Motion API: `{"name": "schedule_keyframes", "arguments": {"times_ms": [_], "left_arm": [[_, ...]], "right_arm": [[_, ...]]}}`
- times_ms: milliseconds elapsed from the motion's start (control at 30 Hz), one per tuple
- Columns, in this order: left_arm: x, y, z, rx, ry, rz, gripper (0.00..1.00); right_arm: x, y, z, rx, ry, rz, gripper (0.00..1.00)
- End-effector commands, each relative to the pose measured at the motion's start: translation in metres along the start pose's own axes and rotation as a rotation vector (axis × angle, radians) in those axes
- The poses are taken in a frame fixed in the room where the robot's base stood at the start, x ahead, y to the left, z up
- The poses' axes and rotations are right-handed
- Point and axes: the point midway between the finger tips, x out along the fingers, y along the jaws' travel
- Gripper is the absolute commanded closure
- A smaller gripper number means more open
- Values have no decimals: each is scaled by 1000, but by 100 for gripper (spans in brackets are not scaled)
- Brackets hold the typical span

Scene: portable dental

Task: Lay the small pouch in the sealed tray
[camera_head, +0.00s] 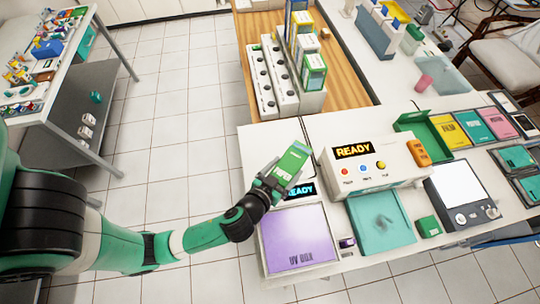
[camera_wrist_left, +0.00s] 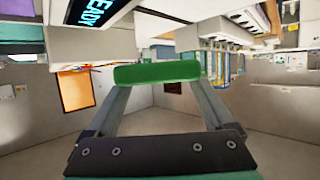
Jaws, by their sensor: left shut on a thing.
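My left gripper (camera_head: 276,177) is shut on a green and white packet (camera_head: 293,161) with lettering I cannot read surely. The packet's green edge (camera_wrist_left: 158,72) spans both fingertips in the left wrist view. I cannot tell for sure which item is the sealed tray. A teal tray (camera_head: 380,237) lies below the machine with the READY display, flat and with a smudge-like mark. My right gripper is not in view.
The purple UV box (camera_head: 297,238) and READY machine (camera_head: 355,170) stand close by. A small green box (camera_head: 428,227) and white-screened device (camera_head: 462,190) are to the right. Yellow, teal and pink flat items (camera_head: 449,131) lie behind. A rack of white boxes (camera_head: 285,85) stands at the back.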

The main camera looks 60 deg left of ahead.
Motion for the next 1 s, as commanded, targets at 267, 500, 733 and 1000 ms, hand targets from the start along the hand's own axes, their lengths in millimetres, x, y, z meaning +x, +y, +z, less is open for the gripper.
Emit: {"name": "schedule_keyframes", "arguments": {"times_ms": [267, 500, 733, 1000], "left_arm": [[33, -59, 20, -6, 2, -12, 71], [69, -103, 54, -3, 0, -7, 71], [80, -115, 65, 2, 4, 0, 71], [94, -120, 94, 2, 1, 1, 71]], "right_arm": [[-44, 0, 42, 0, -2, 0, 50], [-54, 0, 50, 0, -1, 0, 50], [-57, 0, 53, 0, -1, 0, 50], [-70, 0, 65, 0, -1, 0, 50]]}}
